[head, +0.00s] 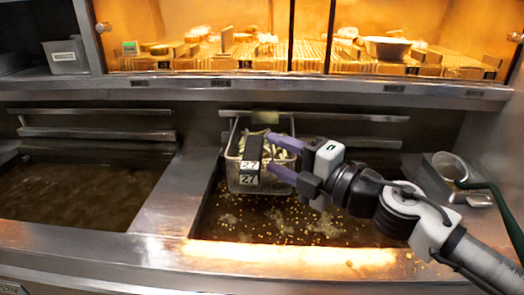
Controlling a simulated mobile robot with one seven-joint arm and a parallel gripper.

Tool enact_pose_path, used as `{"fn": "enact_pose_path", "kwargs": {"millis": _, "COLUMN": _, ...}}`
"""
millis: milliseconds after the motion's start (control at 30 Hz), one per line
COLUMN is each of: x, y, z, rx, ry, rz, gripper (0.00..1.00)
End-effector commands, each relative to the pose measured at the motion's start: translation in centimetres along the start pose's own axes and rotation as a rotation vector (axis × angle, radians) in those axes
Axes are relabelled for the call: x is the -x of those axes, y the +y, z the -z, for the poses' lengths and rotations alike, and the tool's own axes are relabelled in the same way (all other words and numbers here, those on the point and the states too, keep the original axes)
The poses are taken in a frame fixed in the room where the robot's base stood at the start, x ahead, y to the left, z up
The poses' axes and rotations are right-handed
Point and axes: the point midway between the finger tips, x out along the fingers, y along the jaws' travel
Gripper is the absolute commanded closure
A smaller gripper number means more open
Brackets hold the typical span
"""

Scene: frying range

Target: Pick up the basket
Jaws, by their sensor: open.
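The wire fry basket (243,181) hangs in the right fryer vat, at the back, with pale food pieces inside. A dark handle with tags reading 27 (250,163) stands at its front. My gripper (268,154) reaches in from the right. Its two purple fingers are apart, one above and behind and one lower in front, near the basket's handle. Whether the fingers touch the handle cannot be told from this view.
Oil with floating crumbs fills the right vat (222,222). A second oil vat (75,195) lies at left, past a steel divider (180,190). A lit food shelf (300,62) runs above. A metal container (450,170) stands at right.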

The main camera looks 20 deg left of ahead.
Motion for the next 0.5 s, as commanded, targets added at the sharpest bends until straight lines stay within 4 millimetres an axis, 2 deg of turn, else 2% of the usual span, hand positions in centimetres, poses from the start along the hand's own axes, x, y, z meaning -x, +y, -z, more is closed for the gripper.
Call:
{"fn": "enact_pose_path", "kwargs": {"millis": 167, "x": -1.3, "y": 0.4, "z": -0.1, "rx": 0.0, "ry": 0.002, "rz": -0.001, "gripper": 0.53}}
{"fn": "enact_pose_path", "kwargs": {"millis": 300, "x": -3.3, "y": 0.8, "z": -0.3, "rx": 0.0, "ry": 0.004, "rz": -0.001, "gripper": 0.53}}
{"fn": "enact_pose_path", "kwargs": {"millis": 500, "x": -5.2, "y": 0.4, "z": -0.3, "rx": 0.0, "ry": 0.001, "rz": -0.001, "gripper": 0.53}}
